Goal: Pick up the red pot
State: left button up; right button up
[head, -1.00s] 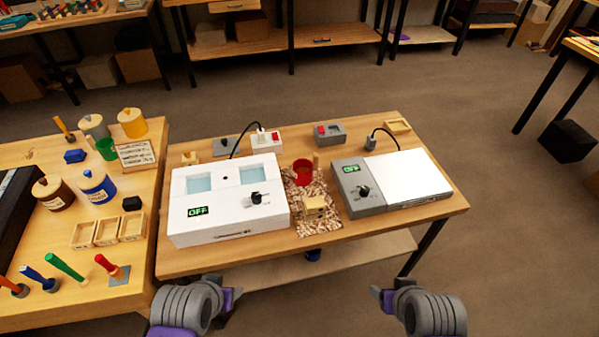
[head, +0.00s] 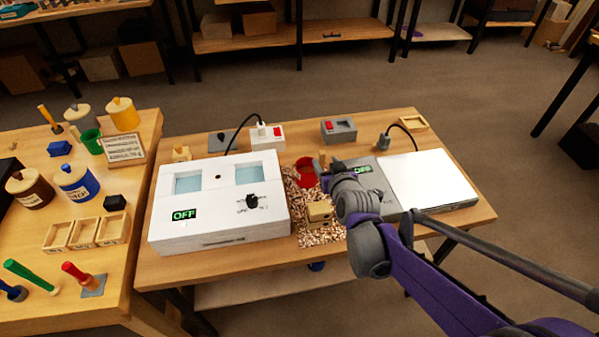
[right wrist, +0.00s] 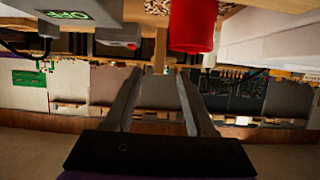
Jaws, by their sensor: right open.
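The red pot (head: 304,172) stands on a speckled mat (head: 309,237) between the white box and the grey device. A light wooden upright piece (head: 323,157) shows at its right side; I cannot tell whether it is joined to the pot. My right gripper (head: 334,168) is just right of the pot, its fingers partly hidden by my wrist. In the right wrist view the gripper (right wrist: 158,71) is open, with the wooden piece (right wrist: 159,48) showing between and beyond the fingertips. The red pot (right wrist: 192,27) is at the upper right, outside the fingers. My left gripper is out of view.
The white box (head: 220,210) with an OFF display is left of the pot. A grey device with a white top (head: 430,178) is at right. A small wooden block (head: 319,212) sits on the mat before the pot. Switch boxes (head: 338,130) and cables stand behind.

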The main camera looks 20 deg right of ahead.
jog(key=b, duration=0.1)
send_over(310, 168)
jog(key=d, duration=0.3)
notch_tip(310, 168, down, 3)
jog(key=shift+s+a+f, duration=0.1)
jog(key=shift+a+f, duration=0.05)
jog(key=shift+f, duration=0.05)
jog(key=shift+c, duration=0.3)
grip_shut()
dwell(0.8)
